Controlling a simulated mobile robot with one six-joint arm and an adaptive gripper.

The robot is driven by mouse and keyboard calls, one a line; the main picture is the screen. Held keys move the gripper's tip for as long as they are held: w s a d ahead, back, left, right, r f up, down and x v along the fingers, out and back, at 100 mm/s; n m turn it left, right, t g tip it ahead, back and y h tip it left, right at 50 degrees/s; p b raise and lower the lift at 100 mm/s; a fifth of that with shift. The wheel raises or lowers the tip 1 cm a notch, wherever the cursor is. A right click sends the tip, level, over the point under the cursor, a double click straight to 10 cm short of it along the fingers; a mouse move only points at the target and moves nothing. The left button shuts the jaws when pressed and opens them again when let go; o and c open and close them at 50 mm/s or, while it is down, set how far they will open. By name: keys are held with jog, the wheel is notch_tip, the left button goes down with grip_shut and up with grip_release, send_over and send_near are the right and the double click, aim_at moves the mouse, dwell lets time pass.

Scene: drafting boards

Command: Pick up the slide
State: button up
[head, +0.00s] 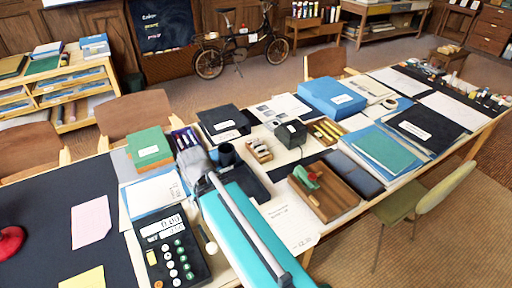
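I cannot pick out the slide with certainty among the many small things on the boards. A grey jointed shape near the middle of the table seems to be my arm, and the dark piece beside it seems to be my gripper (228,156). Its fingers are too small and dark to tell open from shut, and I see nothing clearly held in it. A wooden board (330,206) to its right carries a small green and red object (308,177). A small wooden holder (259,151) and a tray with yellow items (327,131) stand farther back.
A teal board (235,238) and a calculator (172,250) lie in front. Green books (149,147), a black box (290,133), a blue box (331,98) and folders (385,148) crowd the table. The dark mat (45,215) at left has some free room. A chair (415,205) stands at right.

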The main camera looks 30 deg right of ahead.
jog(key=shift+o, duration=0.6)
jog(key=shift+w+d+f+m, duration=0.15)
jog(key=shift+w+f+m, duration=0.1)
jog(key=shift+m, duration=0.05)
jog(key=m+t+h+b, duration=0.1)
jog(key=m+t+b, duration=1.4)
jog(key=m, duration=2.1)
send_near(257, 146)
notch_tip(257, 146, up, 6)
jog(key=s+g+b, duration=0.2)
jog(key=s, duration=0.1)
jog(key=shift+w+d, duration=0.1)
jog(key=shift+w, duration=0.1)
jog(key=shift+f, duration=0.1)
jog(key=shift+b+x, duration=1.45)
jog(key=shift+x, duration=2.85)
